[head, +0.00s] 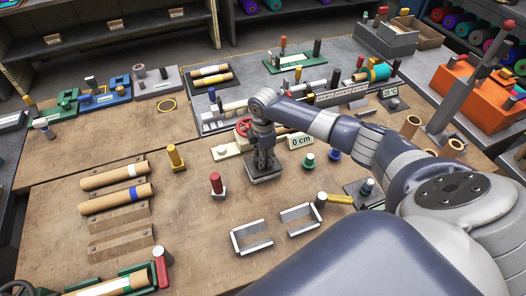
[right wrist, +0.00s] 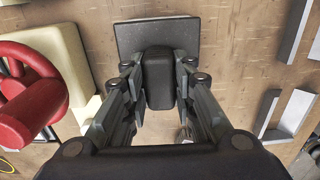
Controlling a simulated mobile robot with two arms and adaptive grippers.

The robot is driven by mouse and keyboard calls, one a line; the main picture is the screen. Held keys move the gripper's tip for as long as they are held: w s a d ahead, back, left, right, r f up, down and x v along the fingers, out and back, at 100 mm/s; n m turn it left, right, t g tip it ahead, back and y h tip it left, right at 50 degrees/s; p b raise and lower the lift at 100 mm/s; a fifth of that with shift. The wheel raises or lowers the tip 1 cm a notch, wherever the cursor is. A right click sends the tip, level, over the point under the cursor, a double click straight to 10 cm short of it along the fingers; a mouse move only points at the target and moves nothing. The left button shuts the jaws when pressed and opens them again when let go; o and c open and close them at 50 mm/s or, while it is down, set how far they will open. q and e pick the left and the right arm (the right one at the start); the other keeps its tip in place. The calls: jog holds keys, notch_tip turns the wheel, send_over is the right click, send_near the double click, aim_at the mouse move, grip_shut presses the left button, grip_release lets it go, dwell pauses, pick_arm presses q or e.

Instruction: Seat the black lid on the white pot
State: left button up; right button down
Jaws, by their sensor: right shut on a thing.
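My right gripper (head: 263,158) is shut on the black upright handle (right wrist: 158,78) of a dark square block (head: 266,175). In the right wrist view (right wrist: 160,82) the fingers press on both sides of the handle, and the flat plate of the block (right wrist: 130,38) shows beyond them. I cannot tell whether the block rests on the table or hangs just above it. I make out no white pot and no round black lid in these views. My left gripper is not in view.
A cream block with a red wheel (head: 243,127) stands close behind the gripper; the wheel also shows in the wrist view (right wrist: 32,92). A red-topped peg (head: 216,183) and two metal brackets (head: 250,237) are nearby. Cardboard rolls (head: 115,175) lie left. Bare wood (head: 185,220) lies between.

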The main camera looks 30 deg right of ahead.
jog(key=shift+f, duration=0.45)
dwell(0.4)
jog(key=c, duration=1.2)
grip_release()
jog(key=shift+c, duration=0.2)
notch_tip(320, 180, up, 12)
jog(key=shift+s, duration=0.1)
